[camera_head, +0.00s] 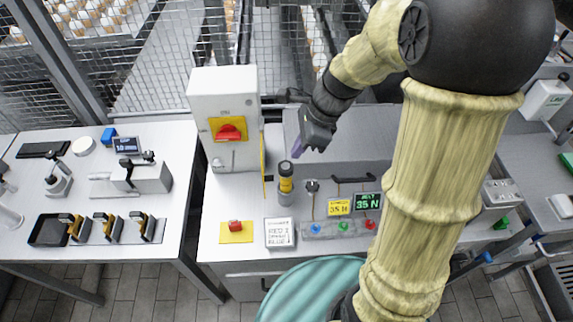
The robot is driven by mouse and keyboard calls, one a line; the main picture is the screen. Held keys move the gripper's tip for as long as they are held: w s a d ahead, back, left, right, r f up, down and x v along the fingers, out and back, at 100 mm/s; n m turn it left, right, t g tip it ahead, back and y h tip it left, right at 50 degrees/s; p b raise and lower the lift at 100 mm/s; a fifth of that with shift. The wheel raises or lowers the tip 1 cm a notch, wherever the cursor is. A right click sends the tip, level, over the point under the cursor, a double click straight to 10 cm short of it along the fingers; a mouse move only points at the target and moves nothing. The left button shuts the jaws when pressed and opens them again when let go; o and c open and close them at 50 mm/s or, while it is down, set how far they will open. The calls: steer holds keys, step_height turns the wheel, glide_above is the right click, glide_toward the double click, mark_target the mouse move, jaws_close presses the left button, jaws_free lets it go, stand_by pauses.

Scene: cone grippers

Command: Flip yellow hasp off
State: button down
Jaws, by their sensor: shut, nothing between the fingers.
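A white switch box (224,88) stands at the back of the middle bench. On its front is a red rotary handle (229,132) on a yellow plate. A narrow yellow strip, which looks like the yellow hasp (263,160), stands upright along the box's lower right edge. Its exact form is too small to tell. My gripper (296,152) is shut and empty, to the right of the strip and apart from it in the picture. Its purple-grey fingertips point down and left.
A black and yellow cylinder (286,183) stands just below my gripper. A red button on a yellow base (236,230), a printed white box (279,233) and a panel with a green display (367,201) are nearer the front. Wire mesh rises behind.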

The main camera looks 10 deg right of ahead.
steer(key=x, duration=1)
steer(key=shift+b, duration=0.3)
steer(key=shift+a, duration=0.2)
